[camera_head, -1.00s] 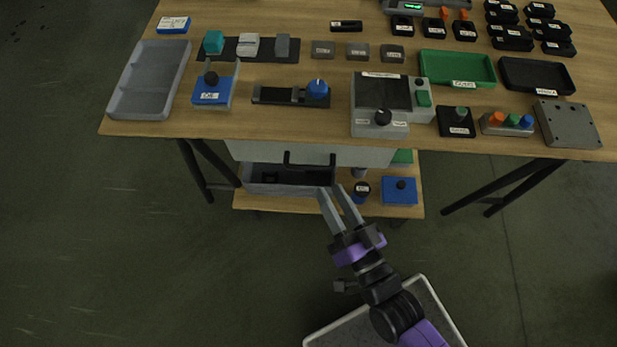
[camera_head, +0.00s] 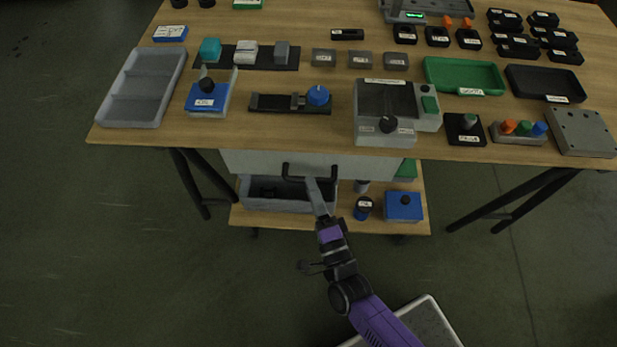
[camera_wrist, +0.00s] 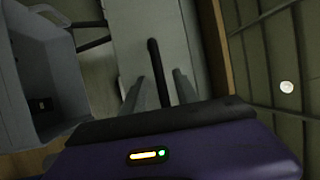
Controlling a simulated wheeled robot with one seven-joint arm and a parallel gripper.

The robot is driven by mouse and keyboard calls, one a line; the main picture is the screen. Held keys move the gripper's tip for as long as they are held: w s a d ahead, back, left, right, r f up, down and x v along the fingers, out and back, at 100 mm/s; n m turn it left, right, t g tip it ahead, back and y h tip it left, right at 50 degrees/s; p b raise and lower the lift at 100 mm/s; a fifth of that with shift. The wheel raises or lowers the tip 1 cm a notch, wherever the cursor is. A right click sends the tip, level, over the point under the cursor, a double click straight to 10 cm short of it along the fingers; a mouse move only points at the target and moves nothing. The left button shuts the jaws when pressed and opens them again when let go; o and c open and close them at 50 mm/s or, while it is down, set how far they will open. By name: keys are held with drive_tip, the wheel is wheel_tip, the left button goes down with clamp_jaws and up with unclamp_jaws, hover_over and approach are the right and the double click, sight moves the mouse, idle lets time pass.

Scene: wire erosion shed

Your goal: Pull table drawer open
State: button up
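The table drawer has a pale grey front (camera_head: 240,161) just under the table's front edge. Its black bar handle (camera_head: 289,172) sticks out from that front; it also shows in the wrist view (camera_wrist: 155,58). My gripper (camera_head: 312,183) is at the handle, reaching up from below. In the wrist view my gripper's two grey fingers (camera_wrist: 160,92) stand on either side of the handle bar, with small gaps visible. The gripper looks open around the bar. The drawer front sits close beneath the tabletop.
The tabletop (camera_head: 250,130) carries trays, switches and a grey device (camera_head: 383,140). Black table legs (camera_head: 190,185) stand left and right. The floor in front is open.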

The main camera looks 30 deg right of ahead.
drive_tip(key=shift+x, duration=1.45)
drive_tip(key=shift+c, duration=0.5)
clamp_jaws()
